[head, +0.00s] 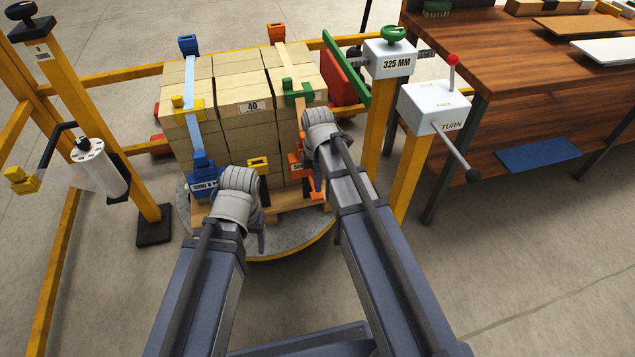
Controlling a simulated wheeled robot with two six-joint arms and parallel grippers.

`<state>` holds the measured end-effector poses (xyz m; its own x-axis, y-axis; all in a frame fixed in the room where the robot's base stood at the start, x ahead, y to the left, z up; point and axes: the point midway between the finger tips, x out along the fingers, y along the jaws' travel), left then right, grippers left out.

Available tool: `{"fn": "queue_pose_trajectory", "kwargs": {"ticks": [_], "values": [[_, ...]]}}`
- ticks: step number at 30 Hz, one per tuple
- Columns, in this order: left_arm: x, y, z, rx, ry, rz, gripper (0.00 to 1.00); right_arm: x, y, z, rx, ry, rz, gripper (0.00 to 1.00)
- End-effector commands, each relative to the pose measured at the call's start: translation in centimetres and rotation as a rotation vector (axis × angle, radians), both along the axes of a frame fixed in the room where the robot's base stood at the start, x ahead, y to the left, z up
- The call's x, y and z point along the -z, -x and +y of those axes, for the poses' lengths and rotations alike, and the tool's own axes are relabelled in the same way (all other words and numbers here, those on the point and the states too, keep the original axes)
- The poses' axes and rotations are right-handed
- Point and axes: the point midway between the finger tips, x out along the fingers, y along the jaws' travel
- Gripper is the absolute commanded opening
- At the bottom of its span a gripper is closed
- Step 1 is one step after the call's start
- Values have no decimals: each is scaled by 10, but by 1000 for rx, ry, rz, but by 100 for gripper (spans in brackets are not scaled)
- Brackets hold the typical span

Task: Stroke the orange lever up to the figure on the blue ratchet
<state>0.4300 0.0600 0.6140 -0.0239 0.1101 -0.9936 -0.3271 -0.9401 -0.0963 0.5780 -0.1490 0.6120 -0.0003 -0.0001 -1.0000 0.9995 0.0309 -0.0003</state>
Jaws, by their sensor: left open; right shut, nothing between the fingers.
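The blue ratchet (203,178) sits low on the left of the brick stack's front, on a blue strap (190,95). Its plate reads about "1500 N"; the last character is unclear. The orange ratchet with its lever (295,162) is low on the right of the front, on an orange strap (296,95). My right gripper (318,185) is beside the orange ratchet and partly hides it; its fingertips are mostly hidden, and I cannot tell whether they touch the lever. My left gripper (262,240) is right of and below the blue ratchet, apart from it.
The brick stack (240,90) stands on a pallet over a round turntable (285,249). Yellow rails and posts surround it. A "325 MM" box (389,62) and a "TURN" box (434,108) stand right, before a wooden bench (500,70). A film roll (98,165) hangs left.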

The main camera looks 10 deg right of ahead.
Motion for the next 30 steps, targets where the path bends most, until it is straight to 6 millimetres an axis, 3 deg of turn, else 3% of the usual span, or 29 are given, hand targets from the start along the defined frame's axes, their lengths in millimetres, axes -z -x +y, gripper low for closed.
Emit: {"fn": "queue_pose_trajectory", "kwargs": {"ticks": [1,6,21,30], "values": [[14,0,0,0,-1,0,69,14,0,0,0,0,0,0],[26,0,1,1,-4,-1,69,26,0,0,0,0,0,0],[28,0,1,1,-5,-2,69,28,1,0,0,0,-9,0],[49,-1,2,2,-8,-2,69,46,11,0,0,-5,-146,0]]}}
